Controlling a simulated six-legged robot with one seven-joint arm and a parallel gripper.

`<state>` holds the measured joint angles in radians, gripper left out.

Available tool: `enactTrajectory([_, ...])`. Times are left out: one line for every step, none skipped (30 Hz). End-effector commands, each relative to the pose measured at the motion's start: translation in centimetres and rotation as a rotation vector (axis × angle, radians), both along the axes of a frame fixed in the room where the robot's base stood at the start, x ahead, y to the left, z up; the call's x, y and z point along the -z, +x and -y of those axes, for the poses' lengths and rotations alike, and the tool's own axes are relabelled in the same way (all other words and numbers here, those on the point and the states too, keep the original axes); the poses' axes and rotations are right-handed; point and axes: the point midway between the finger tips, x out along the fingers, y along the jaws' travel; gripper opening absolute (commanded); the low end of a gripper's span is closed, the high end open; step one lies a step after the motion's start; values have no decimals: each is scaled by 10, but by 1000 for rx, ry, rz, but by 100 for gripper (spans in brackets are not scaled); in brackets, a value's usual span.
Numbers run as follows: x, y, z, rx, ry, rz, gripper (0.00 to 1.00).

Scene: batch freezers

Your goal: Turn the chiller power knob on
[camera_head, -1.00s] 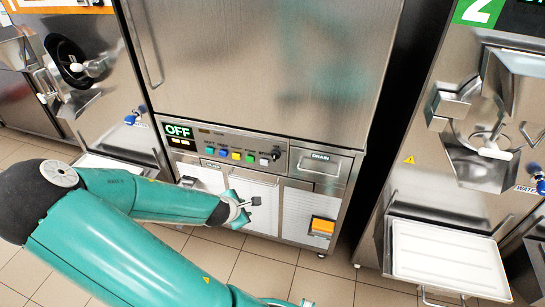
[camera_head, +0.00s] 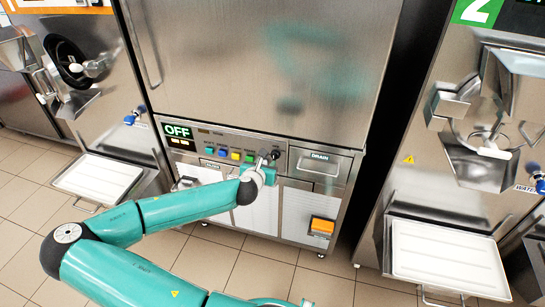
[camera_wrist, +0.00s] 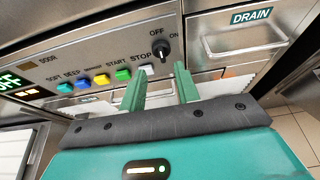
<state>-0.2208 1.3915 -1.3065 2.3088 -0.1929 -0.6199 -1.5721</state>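The chiller power knob (camera_wrist: 163,50) is a black round knob with OFF and ON marks at the right end of the button panel. In the wrist view it sits just beyond my gripper (camera_wrist: 160,84), roughly in line with the gap between the two green fingers. The fingers are apart, with nothing between them that I can make out. In the head view my gripper (camera_head: 268,160) is up at the panel and covers part of the knob area. The chiller display (camera_head: 177,131) reads OFF in green.
Blue, yellow and green buttons (camera_wrist: 103,80) run in a row left of the knob. A DRAIN drawer (camera_head: 320,161) with a handle is to the right. White trays (camera_head: 445,258) jut from the machines at both sides. Tiled floor is open in front.

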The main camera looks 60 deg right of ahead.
Motion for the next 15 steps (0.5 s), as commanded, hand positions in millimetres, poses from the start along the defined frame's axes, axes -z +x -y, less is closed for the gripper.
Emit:
enactTrajectory([5,0,10,2,1,-1,32])
enactTrajectory([7,1,16,2,1,-1,32])
enactTrajectory([10,3,23,2,1,-1,32])
enactTrajectory([12,3,28,2,1,-1,32])
enactTrajectory([15,4,34,2,1,0,32])
enactTrajectory([17,5,41,3,0,1,32])
enactTrajectory([19,6,46,3,0,1,32])
enactTrajectory([22,7,51,2,0,1,32])
enactTrajectory([24,8,57,2,1,1,32])
enactTrajectory([26,9,61,2,1,1,32])
enactTrajectory([28,9,65,2,1,1,32])
enactTrajectory([30,11,69,1,1,2,32])
enactTrajectory([31,11,72,2,1,1,32])
enactTrajectory([32,11,74,2,1,1,32])
enactTrajectory([33,12,77,1,1,2,32])
